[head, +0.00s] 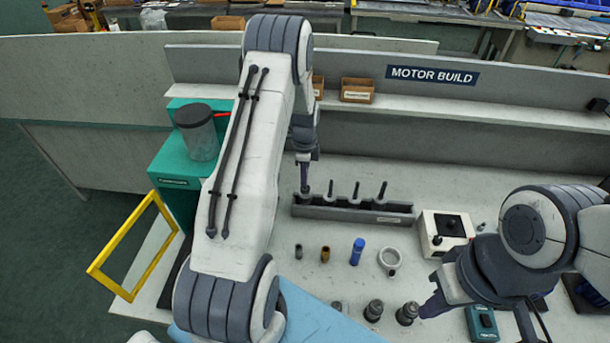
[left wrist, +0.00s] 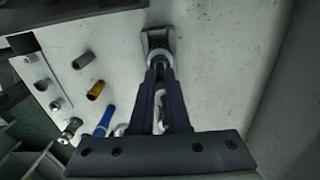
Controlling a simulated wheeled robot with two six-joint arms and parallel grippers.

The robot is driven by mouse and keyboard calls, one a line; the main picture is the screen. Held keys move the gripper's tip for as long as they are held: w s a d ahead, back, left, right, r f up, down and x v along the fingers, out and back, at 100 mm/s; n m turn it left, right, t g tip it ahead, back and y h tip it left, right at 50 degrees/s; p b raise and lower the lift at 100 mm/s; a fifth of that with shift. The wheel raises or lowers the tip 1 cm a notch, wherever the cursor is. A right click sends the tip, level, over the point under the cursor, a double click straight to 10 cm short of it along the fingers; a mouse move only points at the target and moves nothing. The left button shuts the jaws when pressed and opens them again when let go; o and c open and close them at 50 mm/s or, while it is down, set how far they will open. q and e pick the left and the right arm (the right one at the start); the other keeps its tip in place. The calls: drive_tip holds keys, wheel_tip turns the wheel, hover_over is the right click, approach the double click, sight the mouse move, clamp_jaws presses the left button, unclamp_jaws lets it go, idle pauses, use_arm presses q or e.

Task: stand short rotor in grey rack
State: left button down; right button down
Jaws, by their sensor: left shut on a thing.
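The grey rack (head: 352,213) is a long low block at the back of the bench. Several dark shafts stand in it, such as the one at its right part (head: 381,191). My left gripper (head: 304,188) points down at the rack's left end. In the left wrist view, its fingers (left wrist: 160,72) are shut on a pale round part, which I take as the short rotor (left wrist: 158,58). A grey end of the rack (left wrist: 156,39) shows just beyond it. Whether the rotor is seated is hidden. My right gripper (head: 432,304) hangs low at the right, beside dark metal parts (head: 407,314); its jaws are unclear.
In front of the rack stand a grey cylinder (head: 298,251), a brown one (head: 325,254), a blue one (head: 357,252) and a pale ring (head: 390,261). A white box with a black top (head: 436,243) is right of the rack. A teal machine (head: 176,165) stands left.

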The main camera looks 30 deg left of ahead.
use_arm(q)
drive_tip(key=shift+f, duration=0.25)
drive_tip(key=shift+r, duration=0.1)
drive_tip(key=c, duration=0.6)
unclamp_jaws()
drive_tip(key=shift+r+p, duration=2.05)
drive_tip(key=shift+r, duration=1)
drive_tip(key=shift+f, duration=0.1)
drive_tip(key=shift+d, duration=0.1)
